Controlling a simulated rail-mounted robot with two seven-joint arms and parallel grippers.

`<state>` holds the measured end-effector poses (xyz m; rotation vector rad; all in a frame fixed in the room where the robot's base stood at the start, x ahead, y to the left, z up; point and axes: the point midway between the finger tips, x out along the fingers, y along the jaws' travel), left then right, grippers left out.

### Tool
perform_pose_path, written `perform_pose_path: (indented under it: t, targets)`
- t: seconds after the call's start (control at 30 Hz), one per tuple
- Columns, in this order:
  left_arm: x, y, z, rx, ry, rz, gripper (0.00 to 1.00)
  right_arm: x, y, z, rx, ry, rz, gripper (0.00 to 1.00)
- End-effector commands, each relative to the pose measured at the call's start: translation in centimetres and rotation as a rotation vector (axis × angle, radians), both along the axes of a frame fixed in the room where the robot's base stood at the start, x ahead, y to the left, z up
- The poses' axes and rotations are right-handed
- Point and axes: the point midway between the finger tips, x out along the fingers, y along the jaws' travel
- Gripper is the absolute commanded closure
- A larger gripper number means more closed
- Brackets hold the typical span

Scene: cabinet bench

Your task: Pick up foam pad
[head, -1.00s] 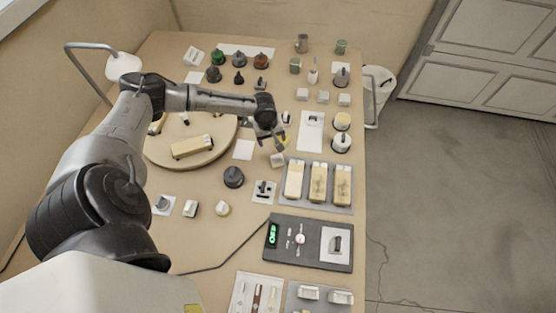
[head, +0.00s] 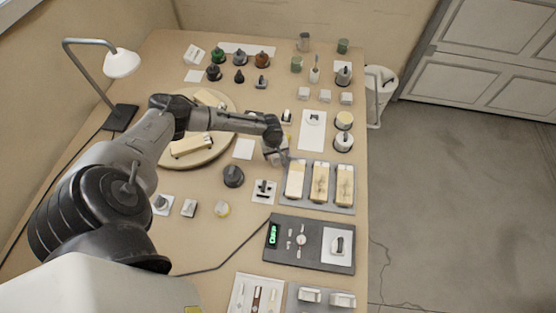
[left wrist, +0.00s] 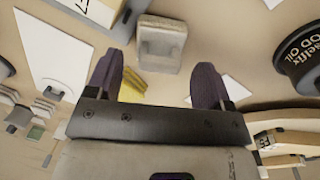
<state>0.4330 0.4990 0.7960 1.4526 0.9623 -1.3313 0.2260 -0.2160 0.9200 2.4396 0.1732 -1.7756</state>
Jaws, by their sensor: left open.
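My left gripper (head: 277,157) hangs over the bench between the white square card and the tray of three pale blocks. In the left wrist view its two dark purple fingers (left wrist: 156,82) are apart with nothing between their tips. A small yellow ridged piece (left wrist: 133,86), perhaps the foam pad, lies beside the left finger's inner side, partly hidden by the gripper. A grey-white block (left wrist: 161,43) lies just beyond the fingertips, apart from them. I cannot tell for certain which is the foam pad. My right gripper is not in view.
A grey tray (head: 287,206) with three pale blocks stands to the right. A dark round tin (left wrist: 297,60) is at the wrist view's right. A round wooden board (head: 222,154) lies left, under my arm. A scale (head: 311,258) is nearer. A lamp (head: 122,63) stands back left.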

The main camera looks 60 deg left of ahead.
Motion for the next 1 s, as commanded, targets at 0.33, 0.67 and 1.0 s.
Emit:
perform_pose_path:
  t: [0.33,0.67,1.0]
  targets:
    - [0.3,0.0,-2.2,0.001,-0.001,0.0,0.26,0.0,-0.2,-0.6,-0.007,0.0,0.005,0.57]
    - [0.3,0.0,-2.1,0.001,-0.001,-0.001,0.42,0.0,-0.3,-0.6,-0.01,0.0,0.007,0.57]
    - [0.2,0.0,-2.1,0.001,0.0,0.0,0.74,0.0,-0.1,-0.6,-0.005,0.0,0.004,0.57]
